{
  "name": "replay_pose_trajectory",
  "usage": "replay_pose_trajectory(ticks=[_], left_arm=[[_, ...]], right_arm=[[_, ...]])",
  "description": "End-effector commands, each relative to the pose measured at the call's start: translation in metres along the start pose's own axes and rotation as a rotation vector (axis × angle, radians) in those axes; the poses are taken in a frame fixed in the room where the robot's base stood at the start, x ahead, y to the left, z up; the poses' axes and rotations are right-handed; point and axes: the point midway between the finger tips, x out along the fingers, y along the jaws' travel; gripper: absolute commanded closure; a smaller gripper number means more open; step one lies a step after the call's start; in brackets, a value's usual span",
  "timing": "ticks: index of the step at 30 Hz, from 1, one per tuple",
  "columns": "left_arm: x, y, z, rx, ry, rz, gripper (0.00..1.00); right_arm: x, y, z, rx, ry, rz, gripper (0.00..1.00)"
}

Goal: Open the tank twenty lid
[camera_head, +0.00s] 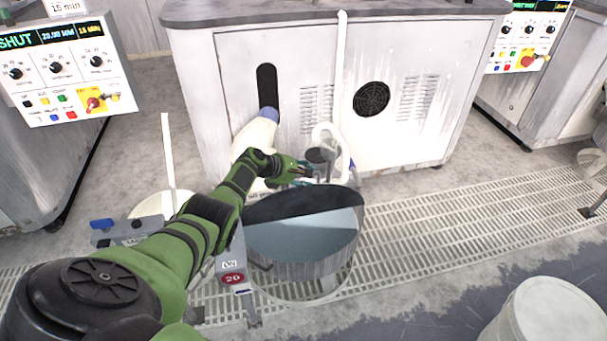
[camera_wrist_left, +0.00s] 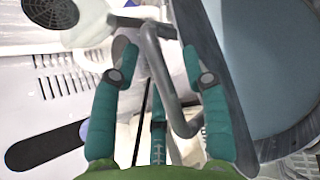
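Tank twenty (camera_head: 300,268) is a round metal tank with a red "20" tag (camera_head: 232,279) on its near left side. Its mouth shows a blue-grey inside. A dark lid (camera_head: 310,202) stands tilted up at the far side of the mouth. In the left wrist view, the grey bar handle (camera_wrist_left: 160,70) lies between the teal fingers of my left gripper (camera_wrist_left: 158,62). Those fingers are apart, with a gap visible beside the bar; firm contact cannot be told. In the head view my left gripper (camera_head: 304,173) is just behind the lid. My right gripper is out of view.
A white machine cabinet (camera_head: 310,75) stands close behind the tank, with white piping (camera_head: 341,75) and a white container (camera_head: 256,138) before it. A white bucket (camera_head: 545,315) stands at lower right. Floor grating (camera_head: 450,210) to the right is clear.

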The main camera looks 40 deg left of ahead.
Motion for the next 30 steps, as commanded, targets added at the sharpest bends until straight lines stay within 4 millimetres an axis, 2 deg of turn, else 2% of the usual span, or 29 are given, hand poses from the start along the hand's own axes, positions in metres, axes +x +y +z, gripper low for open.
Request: replay_pose_trajectory(ticks=[8,17,30], left_arm=[[-0.005,0.002,-0.001,-0.001,-0.001,0.003,0.54],[-0.029,0.000,-0.001,0.003,0.000,0.001,0.54],[-0.093,0.000,0.000,0.004,0.002,0.000,0.54]], right_arm=[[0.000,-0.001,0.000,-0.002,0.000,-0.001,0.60],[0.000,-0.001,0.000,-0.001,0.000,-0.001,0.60],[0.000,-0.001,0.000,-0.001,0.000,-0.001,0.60]])
